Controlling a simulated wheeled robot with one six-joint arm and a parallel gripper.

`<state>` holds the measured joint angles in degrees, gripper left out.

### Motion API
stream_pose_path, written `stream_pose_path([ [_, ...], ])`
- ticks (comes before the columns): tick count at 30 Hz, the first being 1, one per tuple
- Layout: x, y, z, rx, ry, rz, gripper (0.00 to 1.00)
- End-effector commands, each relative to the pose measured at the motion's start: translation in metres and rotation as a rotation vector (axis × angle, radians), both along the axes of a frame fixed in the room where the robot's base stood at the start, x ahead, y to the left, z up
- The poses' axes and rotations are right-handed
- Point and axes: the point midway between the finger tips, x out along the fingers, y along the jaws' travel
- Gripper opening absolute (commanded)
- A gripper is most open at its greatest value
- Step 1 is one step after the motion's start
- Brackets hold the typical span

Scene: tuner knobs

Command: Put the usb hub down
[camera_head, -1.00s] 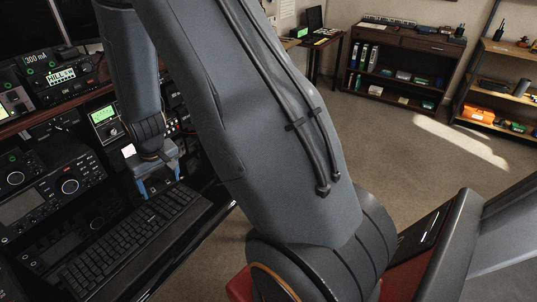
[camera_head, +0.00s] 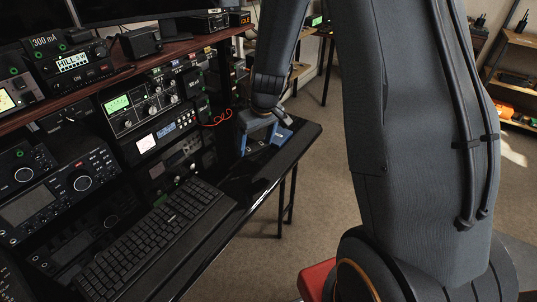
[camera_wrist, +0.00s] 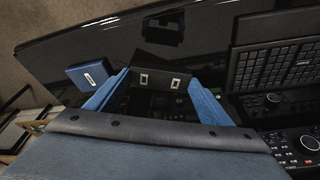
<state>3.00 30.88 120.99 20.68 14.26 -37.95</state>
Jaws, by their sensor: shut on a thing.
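The usb hub is a dark, flat block with two pale ports on its face, seen between the fingers in the wrist view (camera_wrist: 160,77). My gripper (camera_head: 258,138) is shut on it, with a blue finger on either side; the fingers also show in the wrist view (camera_wrist: 158,92). The gripper is over the far end of the glossy black desk (camera_head: 266,176), beyond the keyboard. In the head view the hub is mostly hidden by the gripper. I cannot tell whether the hub touches the desk.
A small blue box (camera_wrist: 92,75) with a white label lies on the desk beside the gripper. The black keyboard (camera_head: 150,240) is on the near part of the desk. Radio units (camera_head: 153,108) stack along the left. A red wire (camera_head: 217,117) hangs near the gripper.

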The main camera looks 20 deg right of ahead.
Motion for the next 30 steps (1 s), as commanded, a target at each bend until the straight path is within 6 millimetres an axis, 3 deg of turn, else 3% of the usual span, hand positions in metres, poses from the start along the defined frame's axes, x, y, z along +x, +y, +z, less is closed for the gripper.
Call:
stream_pose_path([
  [6,0.026,0.0,0.007,-0.001,-0.004,0.256,0.51],
  [11,0.031,0.003,0.008,-0.001,0.001,0.35,0.51],
  [18,0.03,0.004,-0.03,0.0,0.003,0.358,0.51],
  [30,0.031,0.004,-0.076,-0.001,0.002,0.356,0.51],
])
